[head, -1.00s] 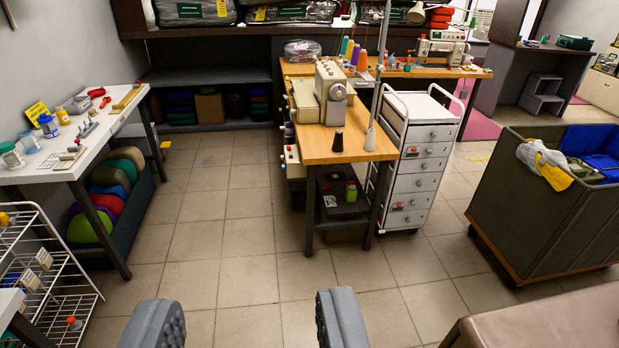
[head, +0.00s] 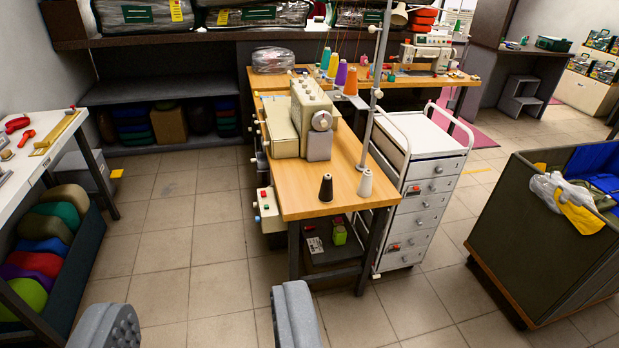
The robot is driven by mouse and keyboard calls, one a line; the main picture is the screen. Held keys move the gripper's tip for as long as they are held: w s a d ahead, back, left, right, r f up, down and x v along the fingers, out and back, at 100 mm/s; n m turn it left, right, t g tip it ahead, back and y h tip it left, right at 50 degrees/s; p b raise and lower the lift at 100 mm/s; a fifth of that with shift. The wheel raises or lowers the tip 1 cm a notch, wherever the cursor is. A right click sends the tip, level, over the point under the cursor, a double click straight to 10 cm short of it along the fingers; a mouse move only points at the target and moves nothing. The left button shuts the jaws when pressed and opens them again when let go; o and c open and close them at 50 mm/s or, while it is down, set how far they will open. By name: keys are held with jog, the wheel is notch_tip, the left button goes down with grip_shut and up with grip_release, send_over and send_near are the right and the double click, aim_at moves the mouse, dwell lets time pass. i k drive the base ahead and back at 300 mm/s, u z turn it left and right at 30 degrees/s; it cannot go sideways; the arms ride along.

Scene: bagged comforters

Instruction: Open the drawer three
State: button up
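A white wheeled drawer cabinet (head: 405,225) stands just right of the wooden sewing table, in the middle right of the head view. Its front shows a stack of several drawers with round knobs, and all look closed. Some fronts carry small red labels; I cannot read any number, so I cannot tell which is drawer three. My gripper (head: 195,325) shows as two grey padded fingers at the bottom edge, spread wide apart with only floor between them. It is well short of the cabinet and to its left.
The sewing table (head: 350,195) bears a machine (head: 305,115) and thread cones. A dark bin on wheels (head: 540,235) stands right of the cabinet. A white workbench (head: 30,150) with coloured rolls below is at left. Tiled floor (head: 165,235) is clear ahead.

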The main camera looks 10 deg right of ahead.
aim_at(435, 200)
jog(key=i, duration=2.25)
jog(key=z, duration=2.35)
jog(key=i, duration=1)
jog(key=u, duration=1.7)
